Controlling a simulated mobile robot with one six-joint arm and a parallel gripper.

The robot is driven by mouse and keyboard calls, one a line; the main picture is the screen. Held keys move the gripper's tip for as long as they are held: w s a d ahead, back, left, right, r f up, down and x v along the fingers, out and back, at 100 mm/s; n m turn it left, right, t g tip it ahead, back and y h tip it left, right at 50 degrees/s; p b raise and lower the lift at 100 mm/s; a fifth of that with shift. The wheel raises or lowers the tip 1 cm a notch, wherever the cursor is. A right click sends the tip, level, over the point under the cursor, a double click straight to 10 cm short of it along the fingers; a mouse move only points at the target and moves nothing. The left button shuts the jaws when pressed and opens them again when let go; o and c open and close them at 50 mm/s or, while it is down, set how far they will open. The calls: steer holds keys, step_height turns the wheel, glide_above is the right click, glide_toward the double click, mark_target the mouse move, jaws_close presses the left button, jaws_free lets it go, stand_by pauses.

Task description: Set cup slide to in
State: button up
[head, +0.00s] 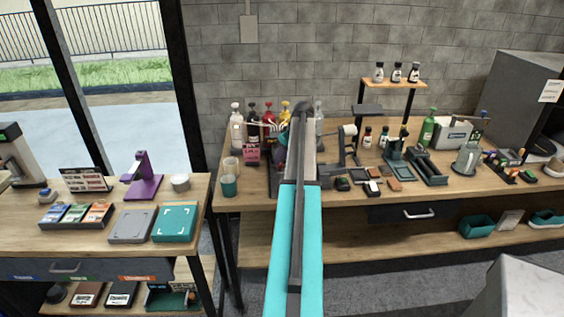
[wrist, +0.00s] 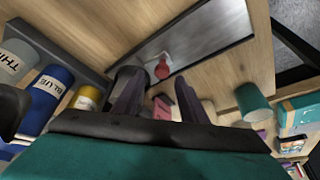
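In the wrist view, a flat grey metal plate or track (wrist: 205,38) lies on the wooden bench with a small red knob (wrist: 163,71) on it. This may be the cup slide; which end is in cannot be told. The red knob shows just beyond the fingertips, and no contact is visible. A teal cup (wrist: 254,103) stands to the right of the fingers; it shows in the head view (head: 229,187) at the bench's left end. In the head view my arm hides the slide and fingers.
Bottles crowd the wrist view's left, including a blue one (wrist: 46,98) and a yellow one (wrist: 84,100). A pink block (wrist: 162,106) sits between the fingers' bases in view. Tools and a kettle (head: 467,159) fill the bench's right. A second table (head: 60,240) stands left.

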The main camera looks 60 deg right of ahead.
steer(key=b+v, duration=0.2)
steer(key=v, duration=0.9)
stand_by(0.4)
